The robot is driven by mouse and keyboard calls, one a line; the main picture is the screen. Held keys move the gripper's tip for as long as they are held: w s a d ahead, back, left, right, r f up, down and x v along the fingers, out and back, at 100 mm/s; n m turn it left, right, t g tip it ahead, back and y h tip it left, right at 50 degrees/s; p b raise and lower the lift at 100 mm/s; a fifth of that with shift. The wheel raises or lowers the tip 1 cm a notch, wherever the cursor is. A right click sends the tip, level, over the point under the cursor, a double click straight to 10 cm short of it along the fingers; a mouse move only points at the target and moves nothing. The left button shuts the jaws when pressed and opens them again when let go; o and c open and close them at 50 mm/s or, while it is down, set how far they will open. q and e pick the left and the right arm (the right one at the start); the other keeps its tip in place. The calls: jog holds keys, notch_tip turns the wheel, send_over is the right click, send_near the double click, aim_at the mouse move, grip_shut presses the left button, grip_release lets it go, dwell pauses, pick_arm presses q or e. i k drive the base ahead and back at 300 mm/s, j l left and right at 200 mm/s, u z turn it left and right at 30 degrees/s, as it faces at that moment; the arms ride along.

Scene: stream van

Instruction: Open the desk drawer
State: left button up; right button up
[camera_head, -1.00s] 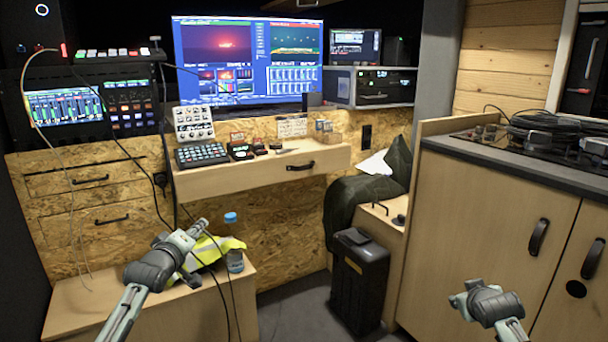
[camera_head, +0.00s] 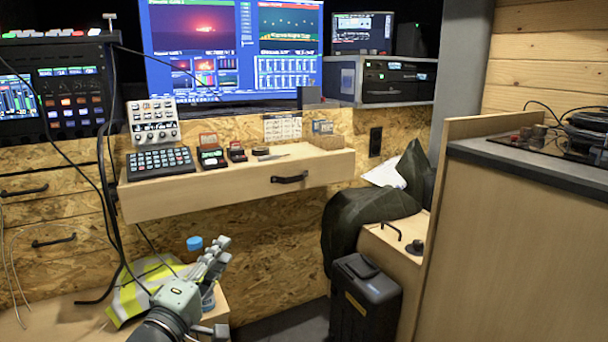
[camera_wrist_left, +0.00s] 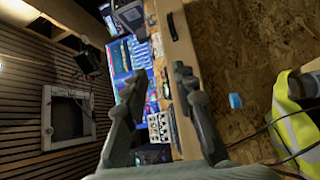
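The desk drawer (camera_head: 240,194) is a pale wood front under the desk top, with a dark bar handle (camera_head: 289,179) right of its middle. It looks closed. In the left wrist view the pale wood front (camera_wrist_left: 183,50) runs up the picture, its dark handle (camera_wrist_left: 172,26) near the top. My left gripper (camera_head: 217,249) is below and left of the handle, apart from the drawer. Its fingers are spread and empty, as the left wrist view (camera_wrist_left: 155,80) shows. My right gripper is out of view.
A keypad (camera_head: 160,162) and small devices sit on the desk top. A black bin (camera_head: 365,300) and dark cloth (camera_head: 360,220) stand right. Cables hang at left.

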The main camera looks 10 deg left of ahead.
aim_at(143, 201)
jog(key=i+l, duration=0.15)
jog(key=i, duration=0.4)
jog(key=i+l, duration=0.2)
jog(key=i, duration=0.35)
